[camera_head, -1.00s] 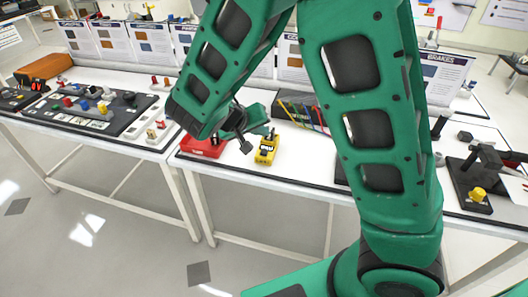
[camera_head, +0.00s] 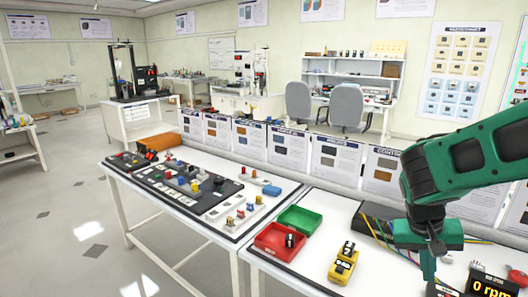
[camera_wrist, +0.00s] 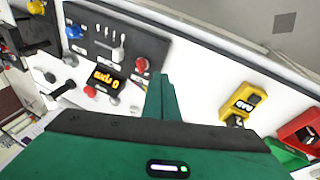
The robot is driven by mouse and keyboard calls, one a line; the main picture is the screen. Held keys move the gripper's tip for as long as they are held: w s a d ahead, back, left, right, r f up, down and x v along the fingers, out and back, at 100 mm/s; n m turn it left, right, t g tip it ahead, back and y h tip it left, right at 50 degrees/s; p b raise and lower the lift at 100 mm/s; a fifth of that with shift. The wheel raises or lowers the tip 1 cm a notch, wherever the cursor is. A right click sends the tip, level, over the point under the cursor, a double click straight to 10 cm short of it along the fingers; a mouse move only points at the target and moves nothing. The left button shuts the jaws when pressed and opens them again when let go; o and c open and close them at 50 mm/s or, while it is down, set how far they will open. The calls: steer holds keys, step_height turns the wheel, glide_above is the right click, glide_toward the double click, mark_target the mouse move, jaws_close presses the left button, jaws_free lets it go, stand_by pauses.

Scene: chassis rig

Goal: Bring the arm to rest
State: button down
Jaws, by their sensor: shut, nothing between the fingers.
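My arm reaches in from the right edge of the head view, green with dark panels, bent so that its end points down over the right-hand table. My gripper (camera_head: 428,266) hangs there beside the display reading "0 rpm" (camera_head: 488,286). In the wrist view my gripper (camera_wrist: 161,98) shows as green fingers together, with nothing held. A panel with the same display (camera_wrist: 104,78) lies left of the fingers in that view, and a yellow multimeter-like device (camera_wrist: 241,100) lies to the right. The fingers appear apart from both.
A red bin (camera_head: 272,252) and a green bin (camera_head: 299,221) stand left of the yellow device (camera_head: 343,266). A black board with coloured parts (camera_head: 178,186) covers the left table. Information cards (camera_head: 333,158) stand along the back edge. The floor at left is open.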

steer(key=s+d+r+y, duration=0.1)
steer(key=s+r+y, duration=0.1)
steer(key=s, duration=0.6)
steer(key=s+d+r+m+y, duration=0.1)
steer(key=s+y, duration=0.1)
steer(key=s, duration=0.7)
steer(key=shift+d+r, duration=0.15)
steer(key=shift+r, duration=0.2)
steer(key=shift+w+f+g, duration=0.25)
steer(key=shift+w+g, duration=0.05)
steer(key=shift+w, duration=0.3)
